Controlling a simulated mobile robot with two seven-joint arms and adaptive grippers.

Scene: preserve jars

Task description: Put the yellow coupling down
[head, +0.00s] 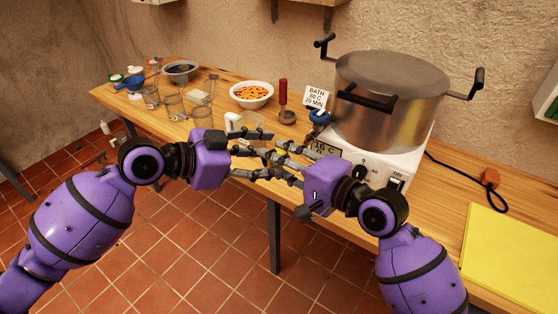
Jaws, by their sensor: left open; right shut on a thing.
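A small patch of dull yellow, which looks like the yellow coupling (268,161), shows between the crossed fingers above the table's front edge. Most of it is hidden by the fingers. My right gripper (272,152) reaches in from the right and is shut on it. My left gripper (285,159) reaches in from the left and is open, its fingers spread around the same spot. The two sets of fingers overlap in the picture, and I cannot tell whether they touch.
A large steel pot (385,95) stands on a white heater (385,165) close behind my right gripper. A bowl of orange pieces (251,93), a red-handled tool (283,100), glass jars (173,106) and a dark-filled bowl (181,70) stand behind. A yellow mat (515,255) lies at right.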

